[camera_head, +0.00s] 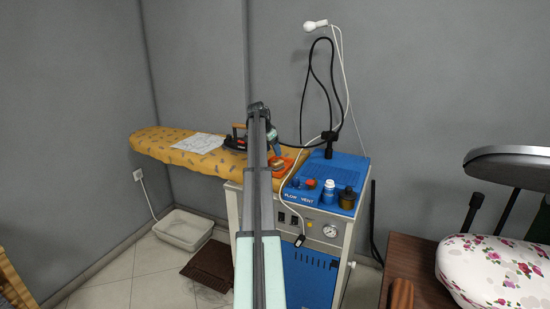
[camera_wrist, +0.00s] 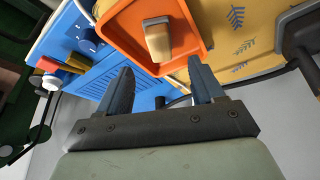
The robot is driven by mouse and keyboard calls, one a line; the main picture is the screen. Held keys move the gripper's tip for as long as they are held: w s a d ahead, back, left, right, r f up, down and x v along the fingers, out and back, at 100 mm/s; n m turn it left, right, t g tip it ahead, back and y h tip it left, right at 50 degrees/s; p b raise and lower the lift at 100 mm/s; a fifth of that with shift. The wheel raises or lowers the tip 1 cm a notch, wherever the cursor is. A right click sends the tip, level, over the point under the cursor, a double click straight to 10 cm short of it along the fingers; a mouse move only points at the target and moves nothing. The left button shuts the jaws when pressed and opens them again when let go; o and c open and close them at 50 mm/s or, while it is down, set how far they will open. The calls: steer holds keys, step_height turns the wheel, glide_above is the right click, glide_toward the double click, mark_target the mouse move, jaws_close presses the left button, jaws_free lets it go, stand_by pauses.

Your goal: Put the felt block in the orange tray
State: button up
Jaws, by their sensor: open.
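The orange tray (camera_wrist: 194,14) is at the top of the wrist view, ahead of my fingertips. A tan block with a grey top (camera_wrist: 157,38), which looks like the felt block, is inside the tray's rim. In the head view the tray (camera_head: 291,163) and the tan block (camera_head: 277,163) show just right of my arm, partly hidden by it.
The blue steam station (camera_head: 340,169) carries a white-blue bottle (camera_head: 328,190), a dark jar (camera_head: 347,198) and a red item (camera_head: 311,183). An iron (camera_head: 238,140) and white paper (camera_head: 198,143) lie on the yellow ironing board (camera_head: 150,142). A black hose and white cable rise behind.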

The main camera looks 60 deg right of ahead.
steer(key=shift+v, duration=1.85)
